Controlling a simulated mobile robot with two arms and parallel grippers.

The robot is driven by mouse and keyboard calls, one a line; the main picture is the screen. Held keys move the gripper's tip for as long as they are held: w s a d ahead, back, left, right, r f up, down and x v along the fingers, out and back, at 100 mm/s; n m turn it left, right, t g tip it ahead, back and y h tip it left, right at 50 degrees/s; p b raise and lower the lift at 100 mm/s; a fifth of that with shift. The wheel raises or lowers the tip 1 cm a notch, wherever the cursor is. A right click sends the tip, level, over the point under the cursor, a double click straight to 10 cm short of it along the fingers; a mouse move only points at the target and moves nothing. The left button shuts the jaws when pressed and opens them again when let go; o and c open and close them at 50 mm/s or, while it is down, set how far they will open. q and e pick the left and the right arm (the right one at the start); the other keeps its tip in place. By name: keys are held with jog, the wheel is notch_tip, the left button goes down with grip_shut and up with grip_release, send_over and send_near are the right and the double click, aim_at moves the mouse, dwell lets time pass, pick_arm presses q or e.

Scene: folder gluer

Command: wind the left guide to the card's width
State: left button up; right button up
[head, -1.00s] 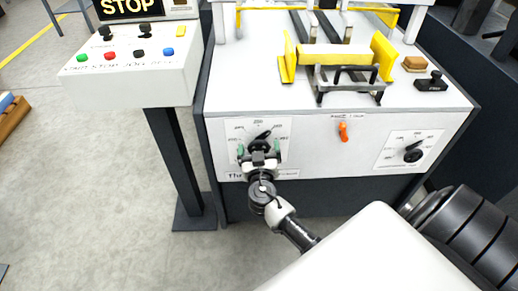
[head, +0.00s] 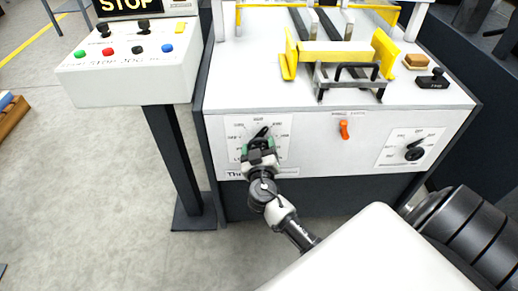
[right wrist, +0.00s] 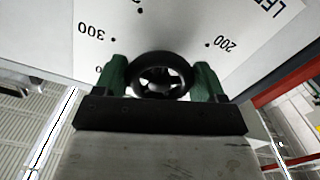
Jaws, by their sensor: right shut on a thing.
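The left dial's black knob (head: 262,134) sits on a white scale plate (head: 283,130) at the left of the machine's front panel. My right gripper (head: 259,146) has its green fingers closed on this knob. In the right wrist view the round knob (right wrist: 160,76) sits between the two fingers, with the scale numbers 200 and 300 to either side. The yellow left guide (head: 290,56) stands on the machine top, opposite the yellow right guide (head: 384,52). I cannot clearly make out the card between them. My left gripper is out of view.
A second dial (head: 413,153) and an orange lever (head: 344,130) are on the same panel. A dark metal frame (head: 348,80) stands at the front of the top. A control box (head: 128,75) on a post stands close at the left. A wooden block (head: 416,61) lies at the right.

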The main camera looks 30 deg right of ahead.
jog(key=shift+f+n, duration=0.1)
jog(key=shift+n, duration=0.8)
jog(key=shift+n+b, duration=0.4)
jog(key=shift+n, duration=2.4)
jog(key=n, duration=0.2)
jog(key=shift+n, duration=0.3)
jog(key=n, duration=0.1)
jog(key=n+p, duration=0.1)
jog(key=shift+r+n, duration=0.2)
jog(key=shift+n, duration=0.1)
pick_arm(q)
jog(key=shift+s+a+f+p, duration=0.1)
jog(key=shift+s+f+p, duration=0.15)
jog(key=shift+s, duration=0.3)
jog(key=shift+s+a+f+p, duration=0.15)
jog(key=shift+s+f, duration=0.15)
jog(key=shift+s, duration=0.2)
pick_arm(e)
jog(key=shift+n, duration=1.4)
